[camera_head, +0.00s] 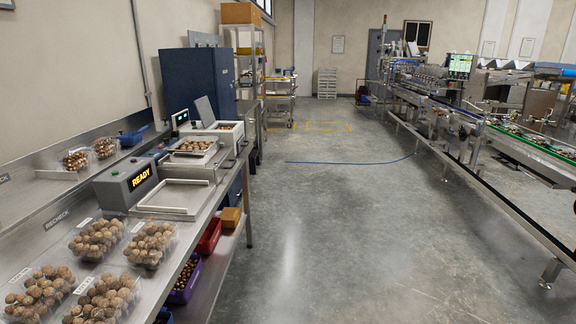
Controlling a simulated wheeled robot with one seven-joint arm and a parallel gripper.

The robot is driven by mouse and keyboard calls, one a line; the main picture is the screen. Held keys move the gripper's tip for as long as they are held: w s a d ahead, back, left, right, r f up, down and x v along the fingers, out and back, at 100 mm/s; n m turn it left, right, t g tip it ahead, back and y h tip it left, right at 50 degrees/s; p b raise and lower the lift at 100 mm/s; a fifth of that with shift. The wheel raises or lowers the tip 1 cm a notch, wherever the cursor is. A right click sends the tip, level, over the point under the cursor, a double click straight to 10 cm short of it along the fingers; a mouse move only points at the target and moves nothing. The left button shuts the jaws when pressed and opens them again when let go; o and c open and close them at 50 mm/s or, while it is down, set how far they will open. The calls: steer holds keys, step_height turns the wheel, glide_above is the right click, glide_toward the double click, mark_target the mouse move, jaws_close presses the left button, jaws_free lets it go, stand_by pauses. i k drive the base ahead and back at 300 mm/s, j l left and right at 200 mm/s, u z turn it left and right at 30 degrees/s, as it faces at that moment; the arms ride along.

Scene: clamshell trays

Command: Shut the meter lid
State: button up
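A white box-shaped unit (228,128) stands toward the far end of the steel bench on the left. A flat grey panel, which looks like its lid (205,111), stands raised and tilted at its back left side. A small dark display (181,118) stands beside it on the left. I cannot tell for certain that this unit is the meter. Nearer, a grey device (126,184) shows READY in yellow, with an empty white tray (175,199) to its right. My gripper is not in view.
A tray of brown mushrooms or nuts (193,147) sits in front of the white unit. Several filled clear clamshells (97,239) stand on the near bench (45,204). Bins sit on the lower shelf. The floor (330,230) is largely clear, with a conveyor line (500,140) at right.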

mark_target(203, 104)
steer(key=i+u, duration=0.1)
steer(key=i, duration=0.8)
steer(key=i+l+u, duration=0.1)
steer(key=i, duration=0.85)
steer(key=i+u, duration=0.4)
steer(key=i, duration=0.25)
steer(key=i+l+u, duration=0.2)
steer(key=i+u, duration=0.2)
steer(key=i, duration=0.2)
steer(key=k+l+u, duration=0.15)
steer(key=l+u, duration=0.2)
steer(key=k+l+u, duration=0.2)
steer(key=u, duration=0.2)
steer(key=l, duration=0.15)
